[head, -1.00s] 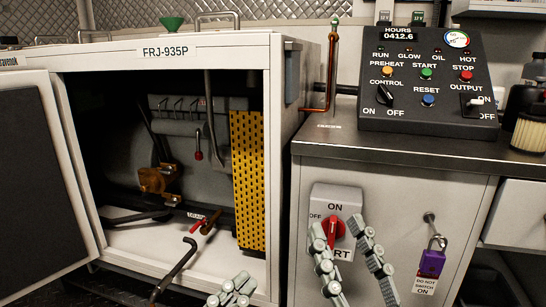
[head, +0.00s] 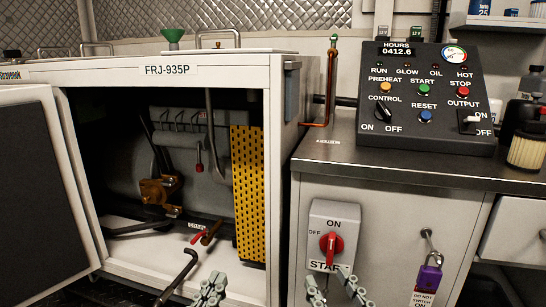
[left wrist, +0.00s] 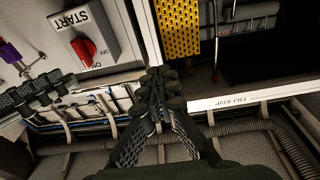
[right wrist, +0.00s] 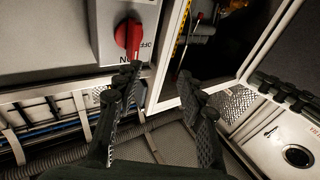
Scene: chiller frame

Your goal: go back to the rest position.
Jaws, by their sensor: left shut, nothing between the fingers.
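My left gripper (head: 211,287) is at the bottom edge of the head view, in front of the open cabinet, its fingers together and empty. The left wrist view also shows its closed fingers (left wrist: 158,88). My right gripper (head: 336,283) is just below the START switch panel, its fingers apart with nothing between them. The right wrist view shows the same open fingers (right wrist: 160,85), one overlapping the region just below the red switch. The red rotary switch (head: 331,243) has its handle upright, and neither gripper appears to hold it.
The open cabinet (head: 170,70) has its door (head: 35,190) swung out on the left. A purple padlock (head: 430,276) hangs right of the switch. The control box (head: 428,100) stands on the counter.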

